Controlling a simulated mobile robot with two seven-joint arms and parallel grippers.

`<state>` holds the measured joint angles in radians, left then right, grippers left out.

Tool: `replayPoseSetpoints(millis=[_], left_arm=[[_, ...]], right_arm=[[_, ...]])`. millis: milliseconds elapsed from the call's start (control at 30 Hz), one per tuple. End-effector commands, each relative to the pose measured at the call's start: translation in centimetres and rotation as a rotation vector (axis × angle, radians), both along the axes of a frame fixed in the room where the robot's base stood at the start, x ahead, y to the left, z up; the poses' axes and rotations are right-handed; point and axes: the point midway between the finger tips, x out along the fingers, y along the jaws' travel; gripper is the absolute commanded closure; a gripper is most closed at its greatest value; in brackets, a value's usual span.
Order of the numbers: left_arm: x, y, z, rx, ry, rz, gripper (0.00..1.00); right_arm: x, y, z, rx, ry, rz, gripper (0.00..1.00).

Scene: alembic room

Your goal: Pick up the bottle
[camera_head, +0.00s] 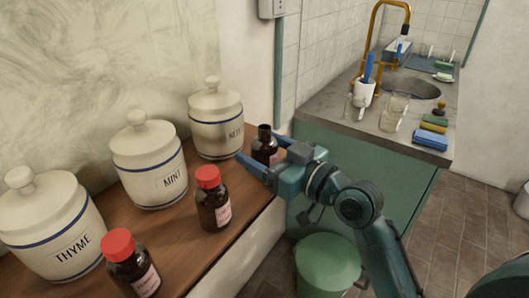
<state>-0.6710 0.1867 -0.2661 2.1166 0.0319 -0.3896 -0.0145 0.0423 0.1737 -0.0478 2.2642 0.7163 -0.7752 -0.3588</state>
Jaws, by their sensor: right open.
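A dark brown bottle (264,147) without a red cap stands at the far right end of the wooden shelf. My right gripper (261,150) is open, with its blue fingers near this bottle, one in front of it and one on its right side. Whether they touch it I cannot tell. Two more brown bottles with red caps stand on the shelf, one in the middle (214,207) and one nearer (135,273). My left gripper is not in view.
White jars labelled THYME (53,224), MINT (149,163) and one partly hidden label (217,119) line the wooden shelf (191,238) by the wall. A green bin (327,265) stands below my right arm. A sink counter (330,112) holds cups and sponges.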

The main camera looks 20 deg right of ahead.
Motion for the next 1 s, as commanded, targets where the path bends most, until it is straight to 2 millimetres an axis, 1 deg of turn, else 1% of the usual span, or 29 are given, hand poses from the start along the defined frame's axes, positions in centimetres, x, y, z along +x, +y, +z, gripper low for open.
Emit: replayPoseSetpoints(millis=[33,67,667,867,967,1000], left_arm=[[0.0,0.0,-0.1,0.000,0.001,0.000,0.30],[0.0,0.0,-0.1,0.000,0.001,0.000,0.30],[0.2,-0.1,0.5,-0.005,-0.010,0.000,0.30],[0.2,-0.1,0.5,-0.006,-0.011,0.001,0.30],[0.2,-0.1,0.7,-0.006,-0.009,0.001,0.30],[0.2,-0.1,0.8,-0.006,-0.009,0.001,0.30]], right_arm=[[0.0,0.0,0.0,0.000,0.000,0.000,0.30],[0.0,0.0,0.0,0.000,0.000,0.000,0.32],[0.0,0.0,0.0,0.000,0.000,0.000,0.81],[-0.1,-0.1,0.1,0.001,-0.002,0.000,0.82],[0.0,0.0,0.7,0.001,-0.003,0.000,0.82],[0.0,0.0,1.2,0.000,-0.004,0.001,0.82]])
